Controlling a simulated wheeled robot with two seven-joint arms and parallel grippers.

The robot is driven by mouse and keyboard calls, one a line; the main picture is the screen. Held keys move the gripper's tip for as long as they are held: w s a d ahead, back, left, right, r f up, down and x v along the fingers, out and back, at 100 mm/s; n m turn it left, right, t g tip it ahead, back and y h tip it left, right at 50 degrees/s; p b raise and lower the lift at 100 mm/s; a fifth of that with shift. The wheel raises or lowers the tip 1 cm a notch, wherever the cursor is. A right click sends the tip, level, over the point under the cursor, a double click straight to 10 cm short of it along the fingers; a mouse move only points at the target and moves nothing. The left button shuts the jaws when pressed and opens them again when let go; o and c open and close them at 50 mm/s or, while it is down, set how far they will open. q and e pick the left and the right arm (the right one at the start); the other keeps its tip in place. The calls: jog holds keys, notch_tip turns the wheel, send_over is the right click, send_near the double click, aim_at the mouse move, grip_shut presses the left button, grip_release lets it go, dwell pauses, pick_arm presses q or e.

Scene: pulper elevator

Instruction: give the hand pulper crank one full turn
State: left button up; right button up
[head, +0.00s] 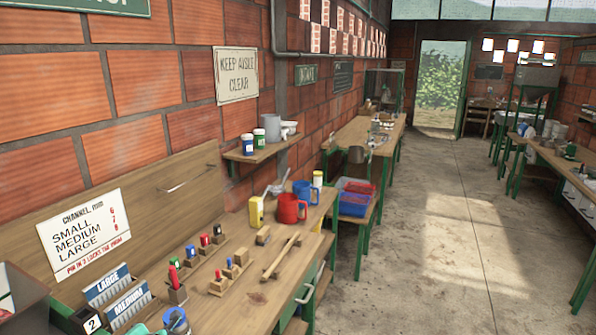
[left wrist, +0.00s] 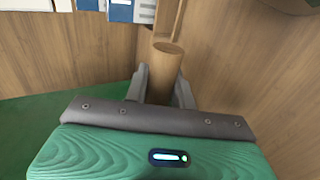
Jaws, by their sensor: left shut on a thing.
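In the left wrist view, my left gripper (left wrist: 160,84) is shut on a round wooden handle (left wrist: 166,65), with one grey finger on each side. The handle's rounded end shows between and beyond the fingers. It looks like a crank grip, but the crank arm and the pulper body cannot be made out there. Neither gripper shows in the head view. A grey metal hopper (head: 537,76) on a green stand is at the far right of the room; I cannot tell if it is the hand pulper. My right gripper is in neither view.
A workbench (head: 250,292) at left holds a red mug (head: 291,208), a blue mug (head: 303,191), a yellow container (head: 256,211) and small blocks. Wood panels and binders surround the left gripper. The concrete aisle (head: 440,220) is clear. Another bench (head: 560,163) lines the right.

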pick_arm(q)
jog(key=shift+w+a+r, duration=0.1)
jog(key=shift+w+a, duration=0.15)
jog(key=shift+a, duration=0.35)
jog(key=shift+w+a+r, duration=0.1)
jog(key=shift+w+a, duration=0.15)
jog(key=shift+a, duration=0.35)
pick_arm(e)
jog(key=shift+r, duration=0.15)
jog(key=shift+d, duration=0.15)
